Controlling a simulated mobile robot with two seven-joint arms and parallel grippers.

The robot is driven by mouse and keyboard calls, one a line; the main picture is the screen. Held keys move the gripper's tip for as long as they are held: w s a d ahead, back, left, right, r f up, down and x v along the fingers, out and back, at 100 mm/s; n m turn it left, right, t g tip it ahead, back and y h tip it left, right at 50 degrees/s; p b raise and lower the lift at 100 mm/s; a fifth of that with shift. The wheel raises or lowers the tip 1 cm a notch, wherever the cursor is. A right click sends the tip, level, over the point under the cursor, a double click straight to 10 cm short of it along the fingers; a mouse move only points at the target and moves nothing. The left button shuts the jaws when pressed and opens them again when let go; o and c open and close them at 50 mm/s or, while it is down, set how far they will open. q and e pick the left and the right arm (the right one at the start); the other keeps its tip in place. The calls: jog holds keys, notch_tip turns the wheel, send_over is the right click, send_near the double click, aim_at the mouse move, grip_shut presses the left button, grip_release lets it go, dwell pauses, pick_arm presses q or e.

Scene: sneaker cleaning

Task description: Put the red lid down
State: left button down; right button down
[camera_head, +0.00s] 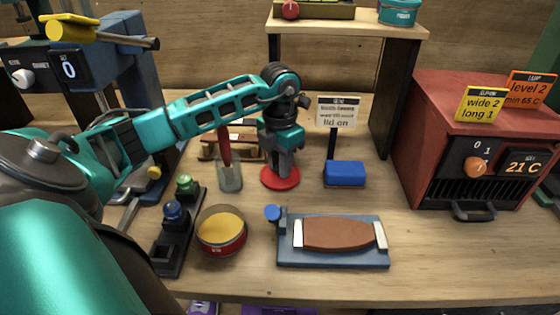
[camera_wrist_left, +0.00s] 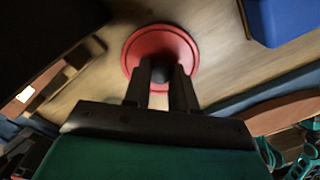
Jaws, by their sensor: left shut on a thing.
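The red lid (camera_head: 280,178) is a flat round disc low over the wooden table, or on it; I cannot tell whether it touches the wood. My left gripper (camera_head: 284,172) points down over it and is shut on its dark knob. In the left wrist view the lid (camera_wrist_left: 160,52) lies beyond the fingers, and the gripper (camera_wrist_left: 162,78) closes around the knob at its middle. A red tin with yellow contents (camera_head: 221,232) stands without a lid to the left and nearer. My right gripper is out of view.
A blue block (camera_head: 345,173) is right of the lid, near a "lid on" sign (camera_head: 338,112). A glass jar (camera_head: 229,178) stands to the left. A blue clamp holding a brown piece (camera_head: 338,234) lies in front. A red heater box (camera_head: 470,150) stands at right.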

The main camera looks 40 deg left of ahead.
pick_arm(q)
jog(key=c, duration=0.9)
grip_release()
jog(key=shift+f, duration=0.1)
notch_tip(320, 180, up, 12)
jog(key=shift+r+p, duration=0.2)
jog(key=shift+p, duration=0.45)
jog(key=shift+s, duration=0.1)
